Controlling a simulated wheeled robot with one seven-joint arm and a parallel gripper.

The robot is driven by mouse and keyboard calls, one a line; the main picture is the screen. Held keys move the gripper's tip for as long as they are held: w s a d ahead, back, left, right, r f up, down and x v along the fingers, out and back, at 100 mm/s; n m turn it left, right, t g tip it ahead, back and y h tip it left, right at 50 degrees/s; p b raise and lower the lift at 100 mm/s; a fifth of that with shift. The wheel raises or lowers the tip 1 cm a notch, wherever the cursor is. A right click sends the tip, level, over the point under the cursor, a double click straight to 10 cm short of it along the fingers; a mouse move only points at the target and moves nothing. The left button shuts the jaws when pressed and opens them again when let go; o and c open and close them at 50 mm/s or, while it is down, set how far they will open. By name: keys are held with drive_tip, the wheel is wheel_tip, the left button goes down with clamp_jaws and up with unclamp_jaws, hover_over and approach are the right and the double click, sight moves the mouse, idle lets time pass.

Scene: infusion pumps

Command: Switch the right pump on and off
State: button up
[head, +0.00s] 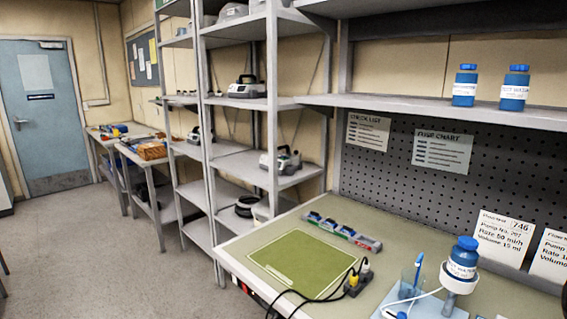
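My gripper does not show in this view. White and dark devices that look like pumps stand on the grey shelves: one on the upper shelf (246,88), one on a lower shelf (282,161), and another further left (198,135). I cannot tell which, if any, is the right pump, and their switches are too small to make out. On the bench, a blue bottle (463,258) sits in a white holder with a thin tube at the lower right. Cards behind it read a pump number, a rate and a volume (501,238). The bench's right part is cut off.
The bench (405,238) carries a green mat (303,255), a grey strip with blue parts (342,232), a power block with dark cables (357,281) and a clear beaker (411,278). Two blue bottles stand on the shelf above. Open floor (90,255) lies left, towards a blue door.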

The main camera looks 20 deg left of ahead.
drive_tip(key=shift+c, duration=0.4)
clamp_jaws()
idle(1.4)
